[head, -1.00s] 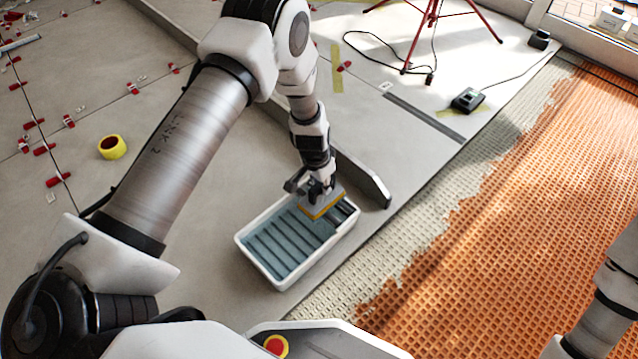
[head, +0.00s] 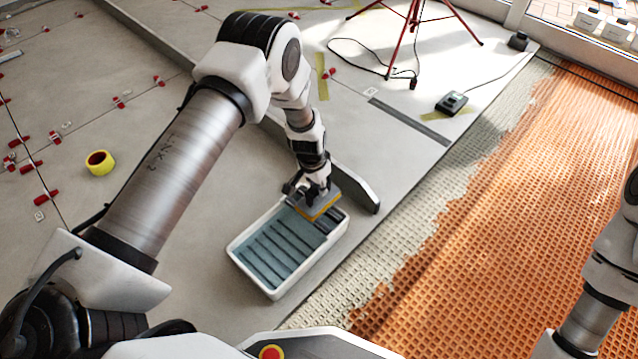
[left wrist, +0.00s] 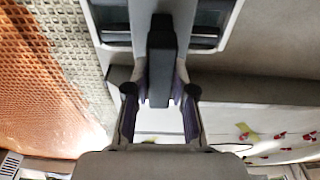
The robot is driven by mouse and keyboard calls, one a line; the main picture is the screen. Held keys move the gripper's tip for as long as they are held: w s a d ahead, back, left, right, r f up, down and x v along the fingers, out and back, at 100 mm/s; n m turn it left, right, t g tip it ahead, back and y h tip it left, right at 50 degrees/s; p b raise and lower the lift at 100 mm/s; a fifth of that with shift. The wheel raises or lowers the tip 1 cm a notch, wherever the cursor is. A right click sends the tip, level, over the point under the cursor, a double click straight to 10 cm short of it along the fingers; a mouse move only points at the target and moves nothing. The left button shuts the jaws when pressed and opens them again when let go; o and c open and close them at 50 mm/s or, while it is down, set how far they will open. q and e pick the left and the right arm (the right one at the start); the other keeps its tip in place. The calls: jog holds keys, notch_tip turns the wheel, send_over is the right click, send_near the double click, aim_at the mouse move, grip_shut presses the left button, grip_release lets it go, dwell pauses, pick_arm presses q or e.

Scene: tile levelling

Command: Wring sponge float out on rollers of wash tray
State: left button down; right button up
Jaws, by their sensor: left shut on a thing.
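The wash tray (head: 237,256) is a white tub with bluish water and dark ribs across it, on the grey floor in the head view. Dark rollers (head: 333,219) show at its far right end. The sponge float (head: 322,207), a grey board with an orange-yellow sponge below, is over that far end. My left gripper (head: 312,190) is shut on the float's handle, which also shows as a dark bar (left wrist: 161,60) between the fingers (left wrist: 160,100) in the left wrist view. I cannot tell whether the sponge touches the rollers. My right gripper is out of view.
A grey straightedge-like bar (head: 358,188) lies just behind the tray. Orange matting (head: 500,220), partly covered with pale adhesive, lies to the right.

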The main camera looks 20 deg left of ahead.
aim_at(308, 197)
pick_arm(q)
jog(key=shift+s+a, duration=0.15)
jog(key=shift+s, duration=0.4)
jog(key=shift+s+a+f, duration=0.15)
jog(key=shift+s, duration=0.3)
jog(key=shift+s+a+b, duration=0.2)
jog(key=shift+s+b, duration=0.15)
jog(key=shift+s, duration=0.2)
jog(key=shift+s+a+f+b, duration=0.1)
jog(key=shift+s+a+b, duration=0.05)
jog(key=shift+s+b, duration=0.35)
jog(key=shift+s+a+r+b, duration=0.2)
jog(key=shift+s+b, duration=0.1)
jog(key=shift+s, duration=0.1)
notch_tip(308, 197, up, 7)
jog(key=p, duration=0.6)
